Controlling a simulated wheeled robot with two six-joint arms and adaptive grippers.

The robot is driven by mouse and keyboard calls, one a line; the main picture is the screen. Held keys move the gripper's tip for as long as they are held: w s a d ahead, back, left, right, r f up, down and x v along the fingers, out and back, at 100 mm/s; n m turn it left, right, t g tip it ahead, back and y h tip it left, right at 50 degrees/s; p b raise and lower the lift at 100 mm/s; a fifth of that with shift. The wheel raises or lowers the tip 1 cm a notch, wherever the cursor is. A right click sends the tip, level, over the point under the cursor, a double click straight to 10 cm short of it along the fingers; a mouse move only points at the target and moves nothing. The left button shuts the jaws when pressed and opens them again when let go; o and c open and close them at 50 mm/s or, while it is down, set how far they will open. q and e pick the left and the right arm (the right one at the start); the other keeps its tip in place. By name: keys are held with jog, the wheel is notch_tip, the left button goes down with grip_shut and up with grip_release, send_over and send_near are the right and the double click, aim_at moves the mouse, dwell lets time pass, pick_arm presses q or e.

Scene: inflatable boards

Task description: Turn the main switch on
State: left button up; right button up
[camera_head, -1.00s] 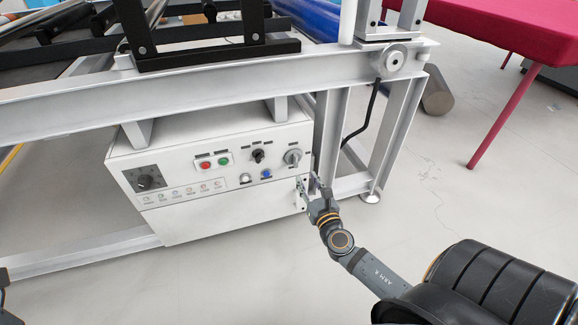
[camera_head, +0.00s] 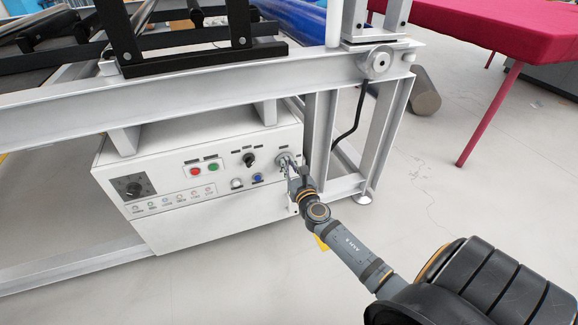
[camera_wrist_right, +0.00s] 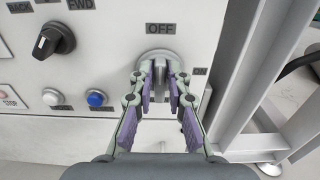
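The main switch (camera_head: 284,156) is a grey rotary knob at the right end of the white control box's (camera_head: 205,222) front panel. In the right wrist view the switch (camera_wrist_right: 157,56) has "OFF" printed above it and "ON" at its right. Its handle looks upright, toward OFF, though its lower part is partly hidden. My right gripper (camera_head: 293,170) is at the switch. In the wrist view its purple-padded fingers (camera_wrist_right: 160,78) are apart, one on each side of the handle; contact cannot be told. My left gripper is not in view.
A black selector knob (camera_wrist_right: 54,40), a white button (camera_wrist_right: 52,97) and a blue button (camera_wrist_right: 96,98) are left of the switch. A grey frame leg (camera_head: 318,140) stands close at the right. A red-covered table (camera_head: 500,35) is farther right.

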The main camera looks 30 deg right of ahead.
grip_shut()
jog(key=shift+m, duration=0.3)
jog(key=shift+s+d+f+m+b, duration=0.1)
jog(key=shift+d+f+m+b, duration=0.15)
jog(key=shift+m+b, duration=1.75)
jog(key=shift+d+f+m+b, duration=0.2)
jog(key=shift+f+m+b, duration=0.1)
jog(key=shift+m, duration=3.35)
jog(key=shift+s+d+f+m+b, duration=0.2)
jog(key=shift+m+b, duration=0.9)
jog(key=shift+m, duration=1.75)
jog(key=shift+w+m, duration=0.15)
jog(key=shift+m, duration=0.15)
jog(key=o, duration=0.5)
grip_release()
jog(key=shift+o, duration=0.2)
